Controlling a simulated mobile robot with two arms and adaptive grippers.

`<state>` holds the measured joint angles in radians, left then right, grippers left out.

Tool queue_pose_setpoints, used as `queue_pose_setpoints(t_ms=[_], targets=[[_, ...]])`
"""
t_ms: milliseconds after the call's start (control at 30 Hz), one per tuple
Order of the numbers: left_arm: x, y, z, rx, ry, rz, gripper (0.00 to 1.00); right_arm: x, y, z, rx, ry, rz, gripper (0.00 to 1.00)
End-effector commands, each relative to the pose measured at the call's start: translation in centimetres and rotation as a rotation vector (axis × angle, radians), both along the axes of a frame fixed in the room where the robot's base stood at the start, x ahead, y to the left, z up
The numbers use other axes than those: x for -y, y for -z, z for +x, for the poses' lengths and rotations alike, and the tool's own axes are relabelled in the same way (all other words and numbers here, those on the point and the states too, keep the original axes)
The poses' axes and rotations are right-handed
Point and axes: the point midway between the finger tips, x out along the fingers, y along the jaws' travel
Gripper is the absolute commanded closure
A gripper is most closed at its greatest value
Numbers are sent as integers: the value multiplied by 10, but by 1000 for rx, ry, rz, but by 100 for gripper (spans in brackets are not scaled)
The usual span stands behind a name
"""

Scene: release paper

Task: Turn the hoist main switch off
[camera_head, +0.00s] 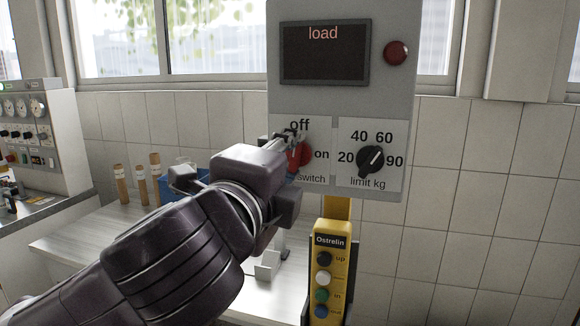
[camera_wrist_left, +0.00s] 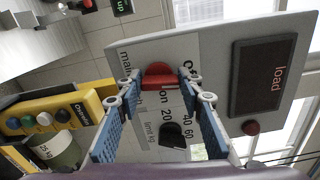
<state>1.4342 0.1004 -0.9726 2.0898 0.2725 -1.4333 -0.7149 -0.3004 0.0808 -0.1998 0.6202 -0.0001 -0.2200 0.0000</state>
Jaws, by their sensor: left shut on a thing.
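The hoist main switch is a red knob (camera_head: 304,155) on a white plate at the lower left of the grey control panel (camera_head: 392,103). "off" is printed above it and "on" to its right. My left gripper (camera_head: 289,150) comes from the lower left and partly covers the knob. In the left wrist view its two blue fingers (camera_wrist_left: 160,82) are closed on the red knob (camera_wrist_left: 160,72), one on each side. There the knob looks long along the off side, but I cannot tell which way its pointer faces. My right gripper is not in view.
A black limit dial (camera_head: 371,160) sits right of the switch, with a dark "load" display (camera_head: 324,52) and red lamp (camera_head: 397,53) above. A yellow pendant (camera_head: 329,270) with several buttons hangs below. Several brown cylinders (camera_head: 122,184) and a blue bin (camera_head: 188,184) stand at left.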

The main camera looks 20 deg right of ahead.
Motion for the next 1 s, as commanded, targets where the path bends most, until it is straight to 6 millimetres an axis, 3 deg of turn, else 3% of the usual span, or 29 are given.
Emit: queue_pose_setpoints(t_ms=[300,867,900,1000], targets=[[0,3,1,-74,-3,-103,90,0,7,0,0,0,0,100],[0,2,1,-90,-3,-126,90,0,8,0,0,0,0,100],[0,2,1,-90,-2,-126,62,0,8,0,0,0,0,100],[0,2,1,-89,-1,-126,51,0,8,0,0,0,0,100]])
